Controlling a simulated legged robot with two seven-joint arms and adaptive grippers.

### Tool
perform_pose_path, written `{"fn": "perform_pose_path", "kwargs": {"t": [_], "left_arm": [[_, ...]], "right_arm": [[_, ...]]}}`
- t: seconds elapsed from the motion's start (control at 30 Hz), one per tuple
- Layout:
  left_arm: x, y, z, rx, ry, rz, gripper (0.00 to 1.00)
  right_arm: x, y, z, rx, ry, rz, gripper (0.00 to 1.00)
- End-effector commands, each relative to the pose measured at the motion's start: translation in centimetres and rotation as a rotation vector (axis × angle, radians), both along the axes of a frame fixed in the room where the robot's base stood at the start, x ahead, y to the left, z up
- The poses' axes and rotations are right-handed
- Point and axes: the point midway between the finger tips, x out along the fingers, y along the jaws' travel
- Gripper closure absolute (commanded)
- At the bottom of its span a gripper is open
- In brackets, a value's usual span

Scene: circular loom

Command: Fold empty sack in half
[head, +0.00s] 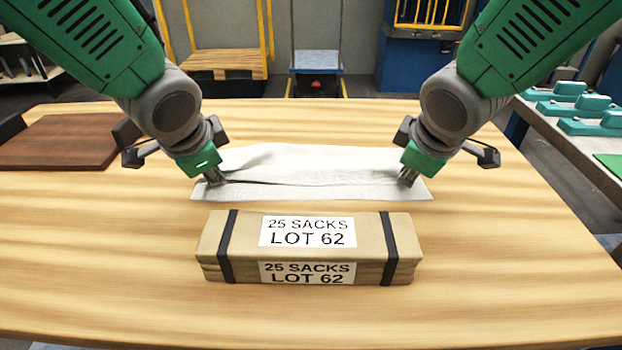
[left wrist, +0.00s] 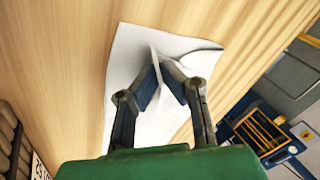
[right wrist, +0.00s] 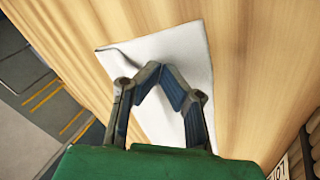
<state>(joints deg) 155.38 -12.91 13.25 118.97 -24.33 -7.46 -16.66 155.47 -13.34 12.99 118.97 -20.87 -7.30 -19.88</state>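The empty sack (head: 300,165) is a pale grey-white cloth lying across the middle of the table, with a bulge toward the back and a long crease across its nearer part. My left gripper (head: 214,182) is at its left end, fingertips closed together on a raised ridge of cloth; the left wrist view shows this ridge between the tips (left wrist: 158,62). My right gripper (head: 407,180) is at its right end, and its tips (right wrist: 161,66) are also together on the cloth. The sack's near edge lies flat in front of both grippers.
A strapped bundle labelled "25 SACKS LOT 62" (head: 308,247) stands just in front of the sack. A brown board (head: 60,147) lies at the table's left. A side bench with green-topped items (head: 580,105) is at the right. The wooden table (head: 510,260) is clear around these.

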Motion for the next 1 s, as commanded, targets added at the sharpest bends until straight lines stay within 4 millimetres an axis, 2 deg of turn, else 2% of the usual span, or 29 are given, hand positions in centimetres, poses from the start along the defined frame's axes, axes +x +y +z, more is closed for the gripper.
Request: {"fn": "perform_pose_path", "kwargs": {"t": [0.27, 0.3, 0.37, 0.77, 0.87, 1.0], "left_arm": [[-0.1, 0.0, 0.0, 0.000, -0.004, 0.001, 1.00], [-0.1, 0.0, 0.0, 0.000, -0.004, 0.001, 0.83], [-0.1, 0.0, 0.0, -0.001, -0.004, 0.001, 0.62], [-0.1, 0.0, -0.1, 0.000, -0.001, 0.000, 0.62], [-0.2, 0.0, 0.6, -0.002, -0.003, 0.000, 0.62], [-0.8, 0.0, 2.9, -0.004, -0.007, 0.001, 0.62]], "right_arm": [[-0.1, 0.0, 0.0, 0.001, -0.005, -0.001, 1.00], [-0.1, 0.0, 0.0, 0.000, -0.005, 0.000, 0.84], [0.0, 0.0, 0.0, 0.000, -0.004, 0.000, 0.63], [-0.1, 0.0, -0.1, 0.000, -0.001, 0.000, 0.62], [-0.2, 0.0, 0.7, 0.001, -0.003, -0.001, 0.62], [-0.8, 0.0, 2.9, 0.002, -0.007, 0.001, 0.62]]}}
